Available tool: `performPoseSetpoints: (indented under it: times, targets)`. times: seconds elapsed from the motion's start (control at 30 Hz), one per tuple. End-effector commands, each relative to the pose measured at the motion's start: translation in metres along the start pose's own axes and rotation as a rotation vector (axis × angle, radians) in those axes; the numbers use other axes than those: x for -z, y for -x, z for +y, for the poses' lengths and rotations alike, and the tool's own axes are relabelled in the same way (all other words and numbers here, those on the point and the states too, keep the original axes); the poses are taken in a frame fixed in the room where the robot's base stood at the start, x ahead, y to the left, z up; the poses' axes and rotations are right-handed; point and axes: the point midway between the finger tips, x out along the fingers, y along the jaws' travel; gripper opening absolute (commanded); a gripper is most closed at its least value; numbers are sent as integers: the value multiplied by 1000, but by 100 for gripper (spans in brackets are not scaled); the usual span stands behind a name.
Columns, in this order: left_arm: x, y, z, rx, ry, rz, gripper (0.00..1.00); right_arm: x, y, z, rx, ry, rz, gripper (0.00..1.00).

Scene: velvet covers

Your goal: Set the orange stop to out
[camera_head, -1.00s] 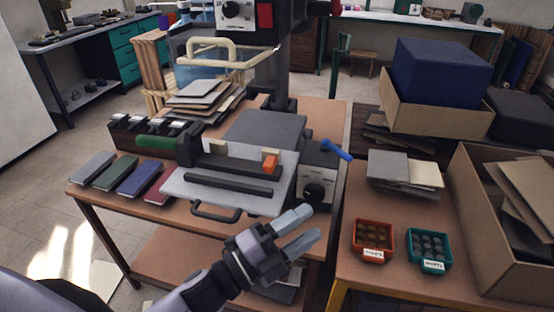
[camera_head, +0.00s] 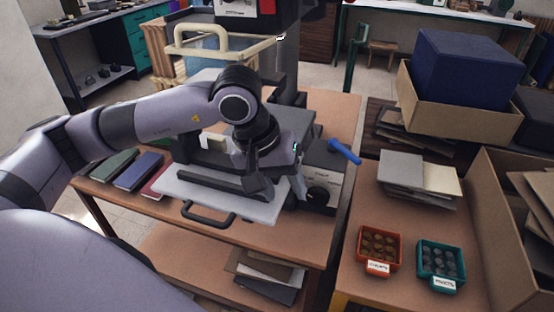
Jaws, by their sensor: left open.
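The press-like machine with a light grey plate (camera_head: 245,208) stands on the wooden table. A dark bar (camera_head: 200,177) runs along the plate. A cream block (camera_head: 208,141) shows at the left of the machine's pale upright strip. The orange stop is hidden now, behind my left gripper and wrist. My left gripper (camera_head: 278,180) points down over the right end of the plate, its fingers apart, at the place where the stop sat in the earlier view. I cannot tell whether a finger touches the stop. My right gripper is not in view.
A blue lever (camera_head: 344,151) and a black knob (camera_head: 318,196) are close on the gripper's right. A dark handle (camera_head: 208,214) juts from the plate's front. Orange (camera_head: 379,249) and teal (camera_head: 441,264) trays sit on the right table. Coloured books (camera_head: 138,171) lie at left.

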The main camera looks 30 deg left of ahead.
Motion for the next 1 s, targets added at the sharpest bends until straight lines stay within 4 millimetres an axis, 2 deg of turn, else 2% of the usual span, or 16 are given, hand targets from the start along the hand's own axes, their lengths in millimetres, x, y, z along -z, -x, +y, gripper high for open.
performPoseSetpoints:
  times: [0.03,0.1,0.2,0.3,0.37,0.73,1.0]
  targets:
    - [17,12,-14,70,-47,77,51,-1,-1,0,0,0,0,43]
    - [33,26,-31,153,-98,150,51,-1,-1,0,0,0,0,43]
    - [46,40,-45,233,-139,212,51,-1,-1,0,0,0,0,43]
    - [53,44,-53,270,-155,235,51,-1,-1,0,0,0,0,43]
    - [54,41,-55,276,-157,237,51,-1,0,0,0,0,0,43]
    - [67,-9,-67,272,-156,234,51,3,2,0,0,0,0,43]
    - [70,-21,-70,270,-156,237,51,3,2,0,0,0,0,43]
